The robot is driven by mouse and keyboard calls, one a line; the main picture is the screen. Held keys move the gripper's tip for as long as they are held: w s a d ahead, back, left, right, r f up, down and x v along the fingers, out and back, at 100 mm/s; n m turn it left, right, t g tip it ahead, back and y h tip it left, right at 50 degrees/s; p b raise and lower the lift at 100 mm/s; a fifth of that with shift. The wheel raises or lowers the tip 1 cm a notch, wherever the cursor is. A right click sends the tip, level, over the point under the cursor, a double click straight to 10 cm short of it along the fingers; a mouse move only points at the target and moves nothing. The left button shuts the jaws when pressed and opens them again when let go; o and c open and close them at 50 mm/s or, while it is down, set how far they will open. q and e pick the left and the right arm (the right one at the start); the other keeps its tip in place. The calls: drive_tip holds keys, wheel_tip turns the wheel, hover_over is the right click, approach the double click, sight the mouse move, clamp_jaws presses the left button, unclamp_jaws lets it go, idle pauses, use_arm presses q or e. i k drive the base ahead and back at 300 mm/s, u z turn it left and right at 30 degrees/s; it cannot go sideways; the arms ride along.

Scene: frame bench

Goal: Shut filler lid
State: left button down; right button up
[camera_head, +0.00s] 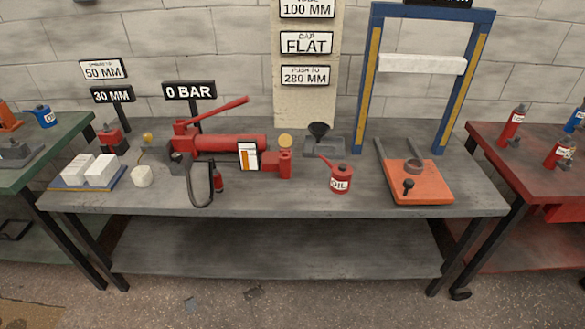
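A red hydraulic hand pump (232,143) lies on the middle grey bench, its long red handle (222,112) slanting up to the right. A round tan disc (285,141) stands upright at the right end of the pump, above a red end block (284,165); it looks like the filler lid, raised, but it is too small to be sure. A white card with an orange mark (247,156) is on the pump's front. Neither of my grippers is in view.
A dark funnel (319,130) on a grey block and a red oil can (341,178) stand right of the pump. A blue press frame (366,90) and orange jack (420,184) stand further right. The bench's front strip is mostly clear.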

sight(284, 140)
drive_tip(key=z, duration=0.75)
drive_tip(key=i, duration=1.05)
drive_tip(key=u, duration=0.3)
